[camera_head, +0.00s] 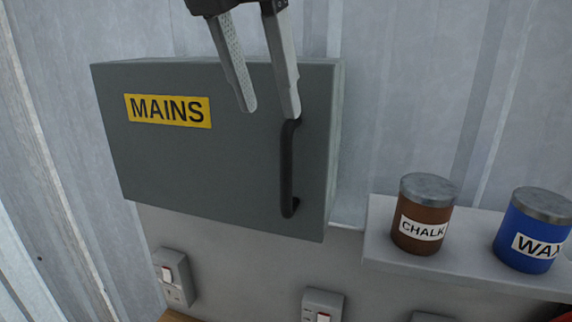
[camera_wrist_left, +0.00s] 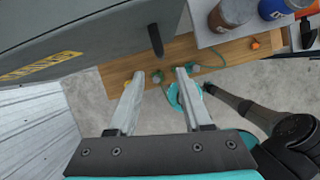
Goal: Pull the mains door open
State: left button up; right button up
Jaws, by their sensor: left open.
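The mains door (camera_head: 210,165) is the dark grey front of a wall box, with a yellow MAINS label (camera_head: 168,110). It looks closed against the box. A black vertical bar handle (camera_head: 287,170) is near its right edge. My left gripper (camera_head: 269,110) is open at the upper right of the door, its right fingertip overlapping the handle's top in the head view. In the left wrist view, the handle (camera_wrist_left: 156,40) shows beyond the gap between the open fingers (camera_wrist_left: 160,74), with nothing between them. The door (camera_wrist_left: 85,35) fills the upper left there.
A shelf (camera_head: 450,262) right of the box holds a brown CHALK tin (camera_head: 421,230) and a blue WAX tin (camera_head: 537,246). Switches (camera_head: 174,277) sit on the wall below. A wooden bench (camera_wrist_left: 195,62) lies lower down. The space before the door looks clear.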

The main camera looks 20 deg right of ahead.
aim_at(283, 154)
pick_arm(q)
jog(key=p+x, duration=0.1)
jog(key=x, duration=0.9)
jog(key=shift+d+f, duration=0.15)
jog(key=shift+f, duration=0.25)
grip_shut()
jog(key=shift+w, duration=0.1)
dwell(0.7)
